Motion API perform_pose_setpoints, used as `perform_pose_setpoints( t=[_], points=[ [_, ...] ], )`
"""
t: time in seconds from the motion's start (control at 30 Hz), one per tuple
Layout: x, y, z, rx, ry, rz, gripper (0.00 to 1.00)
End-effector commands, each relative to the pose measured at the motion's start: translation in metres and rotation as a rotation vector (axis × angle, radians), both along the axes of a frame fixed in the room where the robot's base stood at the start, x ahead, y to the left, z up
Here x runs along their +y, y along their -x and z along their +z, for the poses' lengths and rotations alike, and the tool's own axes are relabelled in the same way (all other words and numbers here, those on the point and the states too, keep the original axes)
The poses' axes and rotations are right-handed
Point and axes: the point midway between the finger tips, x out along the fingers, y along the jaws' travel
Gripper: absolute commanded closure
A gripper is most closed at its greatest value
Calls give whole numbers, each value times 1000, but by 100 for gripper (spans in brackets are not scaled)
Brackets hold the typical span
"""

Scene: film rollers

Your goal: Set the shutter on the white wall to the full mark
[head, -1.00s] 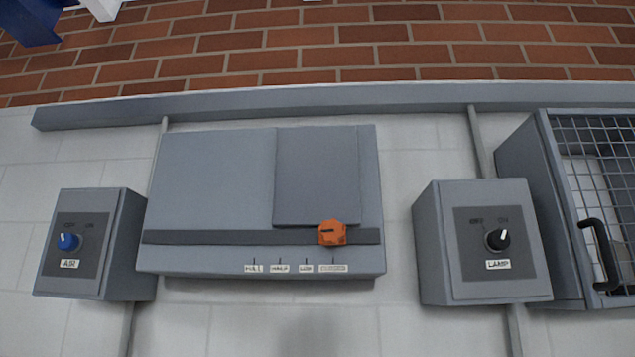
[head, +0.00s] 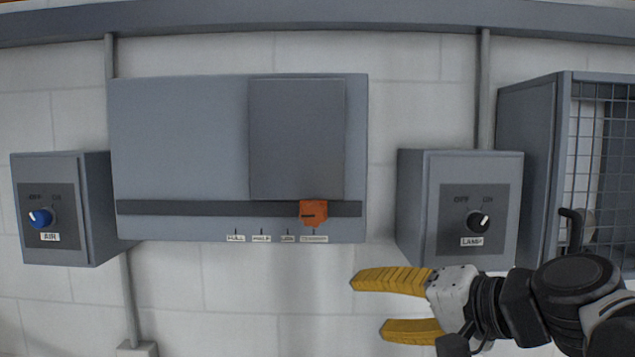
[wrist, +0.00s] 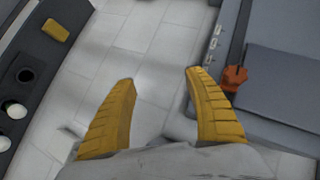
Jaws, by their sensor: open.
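The shutter is a grey box (head: 180,140) on the white wall with a darker sliding panel (head: 296,140) on its right half. An orange knob (head: 314,212) sits in the dark slot (head: 200,208) above the rightmost label. The full mark (head: 236,238) is the leftmost label, with half and low between. My gripper (head: 378,306), with yellow fingers, is open and empty, below and right of the knob, apart from it. In the wrist view the knob (wrist: 234,78) is just right of the right finger.
The lamp switch box (head: 460,205) is right of the shutter, above my gripper. The air switch box (head: 65,210) is at the left. A mesh-fronted cabinet (head: 590,150) stands far right. The wall below the shutter is clear. In the wrist view a dark panel (wrist: 30,70) lies left.

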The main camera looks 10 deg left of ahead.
Motion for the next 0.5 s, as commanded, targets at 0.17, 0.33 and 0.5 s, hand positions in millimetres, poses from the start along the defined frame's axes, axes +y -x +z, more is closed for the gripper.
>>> perform_pose_setpoints(
  t=[0.17,0.33,0.5],
  points=[
    [25,-19,106,15,-176,12,38],
    [34,-27,133,21,-243,15,38],
    [51,-37,129,23,-248,18,38]
  ],
)
